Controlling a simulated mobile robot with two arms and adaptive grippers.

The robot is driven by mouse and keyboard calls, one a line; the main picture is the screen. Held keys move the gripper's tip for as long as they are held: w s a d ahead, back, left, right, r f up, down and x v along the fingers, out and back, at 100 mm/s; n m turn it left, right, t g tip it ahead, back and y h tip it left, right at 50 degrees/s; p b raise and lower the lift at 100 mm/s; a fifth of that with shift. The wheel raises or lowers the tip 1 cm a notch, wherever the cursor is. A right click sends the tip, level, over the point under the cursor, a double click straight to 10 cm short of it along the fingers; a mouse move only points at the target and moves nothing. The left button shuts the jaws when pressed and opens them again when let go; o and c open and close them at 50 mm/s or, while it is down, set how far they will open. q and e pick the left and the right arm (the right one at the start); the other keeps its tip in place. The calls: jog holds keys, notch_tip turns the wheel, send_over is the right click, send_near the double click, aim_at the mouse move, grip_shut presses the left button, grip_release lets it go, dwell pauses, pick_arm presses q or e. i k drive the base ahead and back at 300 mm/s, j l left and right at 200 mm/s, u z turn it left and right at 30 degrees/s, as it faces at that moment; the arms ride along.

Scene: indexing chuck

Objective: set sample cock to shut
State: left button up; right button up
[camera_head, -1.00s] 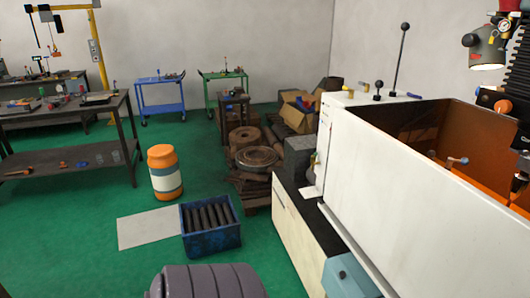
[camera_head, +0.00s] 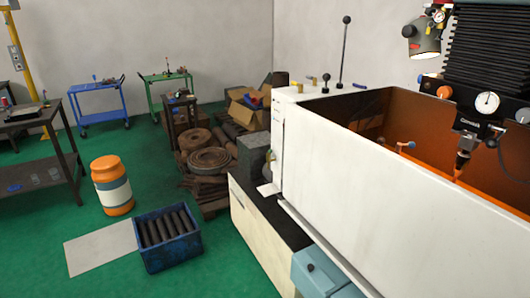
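I cannot tell for sure which fitting is the sample cock. A small fitting with a bluish-grey end (camera_head: 407,146) shows inside the orange-lined tank of the white machine (camera_head: 375,185); its setting is too small to read. On the machine's far left top stand a yellow-brown fitting (camera_head: 296,84), a black knob (camera_head: 326,78), a tall lever with a black ball (camera_head: 346,20) and a small blue handle (camera_head: 360,86). Neither of my grippers is in view.
A blue crate of dark bars (camera_head: 168,262) and an orange-white drum (camera_head: 112,190) stand on the green floor. A pallet with round metal parts (camera_head: 208,160) sits left of the machine. A light blue box (camera_head: 318,272) juts out at its lower front. Floor before the crate is clear.

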aim_at(267, 155)
jog(key=i+j+z, duration=0.1)
jog(key=i+j, duration=0.4)
jog(key=j, duration=0.25)
jog(key=i+j+z, duration=0.15)
jog(key=i+j, duration=0.1)
jog(key=j, duration=0.1)
